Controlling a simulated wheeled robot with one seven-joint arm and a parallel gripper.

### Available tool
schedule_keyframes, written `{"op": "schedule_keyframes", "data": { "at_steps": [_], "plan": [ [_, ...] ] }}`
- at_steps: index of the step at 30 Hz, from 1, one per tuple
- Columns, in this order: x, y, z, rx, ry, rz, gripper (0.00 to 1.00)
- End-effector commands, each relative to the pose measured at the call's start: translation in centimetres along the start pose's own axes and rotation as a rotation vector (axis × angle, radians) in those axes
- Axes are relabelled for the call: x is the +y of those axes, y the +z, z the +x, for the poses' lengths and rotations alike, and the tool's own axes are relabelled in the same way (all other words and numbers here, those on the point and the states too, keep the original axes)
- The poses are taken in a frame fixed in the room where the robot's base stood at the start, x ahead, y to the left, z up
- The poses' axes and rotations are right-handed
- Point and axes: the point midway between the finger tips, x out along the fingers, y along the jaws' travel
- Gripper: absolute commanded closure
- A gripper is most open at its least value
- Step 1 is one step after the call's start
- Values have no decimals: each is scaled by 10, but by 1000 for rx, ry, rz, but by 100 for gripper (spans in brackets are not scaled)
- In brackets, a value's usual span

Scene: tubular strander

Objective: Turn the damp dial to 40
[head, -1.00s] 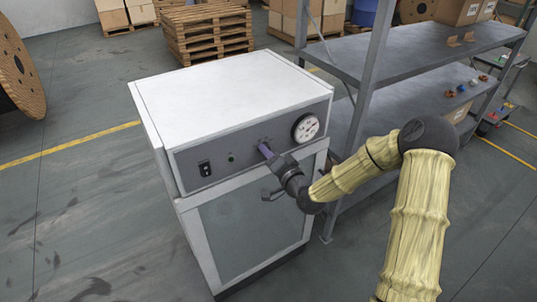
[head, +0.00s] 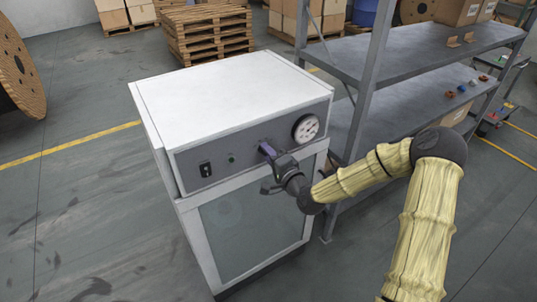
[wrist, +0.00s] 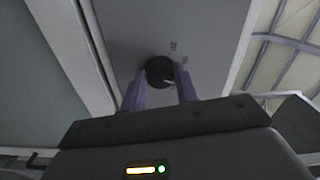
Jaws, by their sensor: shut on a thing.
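The damp dial is a round black knob (wrist: 159,71) with a pale pointer line, on the grey front panel (head: 240,143) of a white cabinet. Small markings beside it in the wrist view are too small to read. My gripper (head: 266,150) is at the panel, with its purple fingers (wrist: 160,92) on either side of the knob and shut on it. In the head view the gripper hides the knob.
On the same panel are a round white gauge (head: 306,127) to the right, a black switch (head: 205,169) at the left and a small indicator (head: 231,160). A door handle (head: 270,188) sits just below my gripper. A metal shelf (head: 420,50) stands close at the right.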

Motion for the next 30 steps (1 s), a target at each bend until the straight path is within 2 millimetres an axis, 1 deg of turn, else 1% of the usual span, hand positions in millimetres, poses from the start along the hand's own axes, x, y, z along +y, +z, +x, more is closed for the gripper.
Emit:
{"op": "schedule_keyframes", "data": {
  "at_steps": [2,3,5,6,15,20,23,30],
  "plan": [
    [2,-1,0,3,4,0,93],
    [2,-1,0,3,4,0,68],
    [2,-1,0,3,4,0,56],
    [2,-1,0,3,3,0,48],
    [1,0,-1,1,2,-1,48],
    [1,-1,-10,0,2,-2,48],
    [2,-1,-24,1,2,-1,48],
    [3,-1,-70,1,4,-1,48]
  ]
}}
